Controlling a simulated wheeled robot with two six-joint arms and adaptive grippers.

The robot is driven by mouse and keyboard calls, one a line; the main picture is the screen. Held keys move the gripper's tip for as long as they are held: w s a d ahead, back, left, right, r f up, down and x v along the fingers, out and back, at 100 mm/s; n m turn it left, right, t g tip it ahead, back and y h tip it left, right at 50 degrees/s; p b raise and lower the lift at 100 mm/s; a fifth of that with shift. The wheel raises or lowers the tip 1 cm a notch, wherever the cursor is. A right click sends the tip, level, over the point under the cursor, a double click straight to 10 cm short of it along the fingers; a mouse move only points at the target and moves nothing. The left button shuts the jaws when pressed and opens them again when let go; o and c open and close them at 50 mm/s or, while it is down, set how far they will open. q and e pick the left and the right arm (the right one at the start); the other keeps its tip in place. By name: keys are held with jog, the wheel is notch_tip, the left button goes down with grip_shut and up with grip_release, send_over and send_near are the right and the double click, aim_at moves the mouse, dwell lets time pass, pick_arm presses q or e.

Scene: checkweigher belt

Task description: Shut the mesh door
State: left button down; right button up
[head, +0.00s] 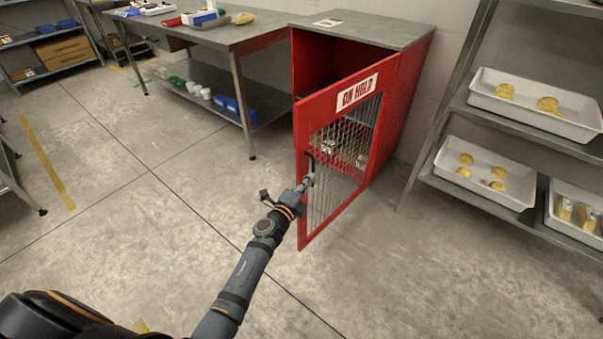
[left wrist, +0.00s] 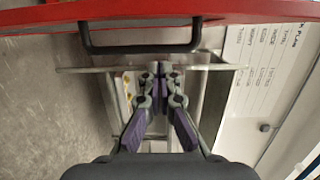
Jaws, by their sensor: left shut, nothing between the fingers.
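The red mesh door (head: 318,117) of the red cabinet (head: 411,91) stands open, swung out from the cabinet front with its free edge at the left. It bears a white "ON HOLD" sign (head: 357,92). My left gripper (head: 308,170) is shut and empty, at the door's outer face near the free edge. In the left wrist view the closed fingertips (left wrist: 159,72) lie just below the door's black handle (left wrist: 140,48), in front of the red door (left wrist: 150,12). I cannot tell whether they touch it. My right gripper is out of view.
A metal workbench (head: 232,38) stands left of the cabinet, with blue bins on its lower shelf. A rack (head: 447,160) with white trays (head: 483,190) stands to the right. Small items show inside the cabinet through the mesh. The floor in front is clear.

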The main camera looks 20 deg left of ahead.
aim_at(301, 171)
pick_arm(q)
jog(key=shift+w+a+b, duration=0.4)
jog(key=shift+w+a, duration=1.2)
jog(key=shift+a, duration=0.05)
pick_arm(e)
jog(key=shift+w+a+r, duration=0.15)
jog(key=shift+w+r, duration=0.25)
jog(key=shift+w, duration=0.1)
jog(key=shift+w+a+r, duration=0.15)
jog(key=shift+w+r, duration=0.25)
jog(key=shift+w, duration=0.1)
pick_arm(q)
jog(key=shift+a, duration=0.1)
